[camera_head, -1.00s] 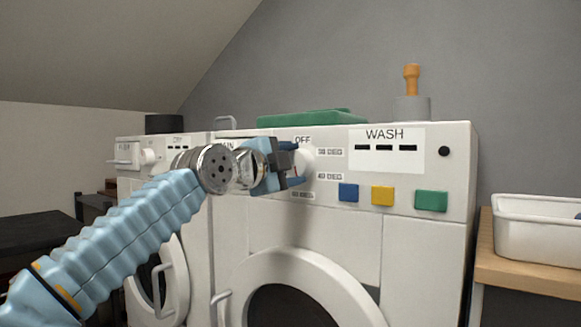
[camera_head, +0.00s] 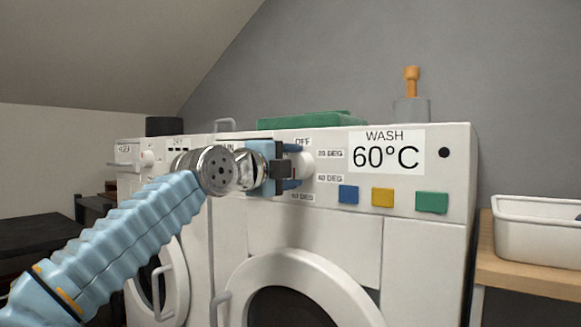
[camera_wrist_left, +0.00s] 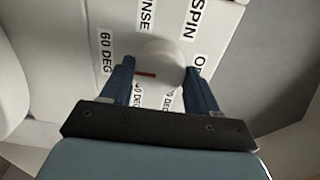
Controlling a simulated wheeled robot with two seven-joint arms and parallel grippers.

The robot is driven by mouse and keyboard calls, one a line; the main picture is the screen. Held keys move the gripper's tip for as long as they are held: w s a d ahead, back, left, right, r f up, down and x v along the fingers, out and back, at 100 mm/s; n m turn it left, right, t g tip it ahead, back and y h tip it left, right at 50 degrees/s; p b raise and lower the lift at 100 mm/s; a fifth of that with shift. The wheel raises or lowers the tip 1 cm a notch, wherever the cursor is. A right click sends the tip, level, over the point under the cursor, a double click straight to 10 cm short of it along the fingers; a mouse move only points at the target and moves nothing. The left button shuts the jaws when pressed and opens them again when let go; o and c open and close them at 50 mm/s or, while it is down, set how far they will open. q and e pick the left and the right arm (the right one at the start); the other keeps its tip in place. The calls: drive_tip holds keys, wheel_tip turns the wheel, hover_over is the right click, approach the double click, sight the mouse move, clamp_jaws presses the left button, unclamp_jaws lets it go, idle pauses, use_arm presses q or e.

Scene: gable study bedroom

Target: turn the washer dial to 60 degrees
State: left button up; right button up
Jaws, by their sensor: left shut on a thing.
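The washer dial (camera_head: 305,163) is a white round knob on the white washer's front panel. It also shows in the left wrist view (camera_wrist_left: 164,58), where its red mark lies on the left, toward the 60 DEG label (camera_wrist_left: 106,53). My left gripper (camera_head: 292,166) is shut on the dial, with one blue finger on each side of it in the left wrist view (camera_wrist_left: 160,70). The washer's display (camera_head: 387,152) reads WASH 60°C. The fingers and wrist partly hide the dial and nearby labels. My right gripper is not in view.
Blue (camera_head: 348,194), yellow (camera_head: 382,197) and green (camera_head: 431,202) buttons sit right of the dial. The round washer door (camera_head: 335,277) is below. A second white machine (camera_head: 190,220) stands at left. A white basin (camera_head: 535,238) stands on a wooden counter at right.

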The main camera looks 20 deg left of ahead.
use_arm(q)
drive_tip(key=o, duration=1.1)
drive_tip(key=shift+c, duration=0.2)
drive_tip(key=b+v, duration=0.4)
drive_tip(key=v, duration=0.9)
drive_tip(key=shift+s, duration=0.4)
drive_tip(key=shift+a, duration=0.1)
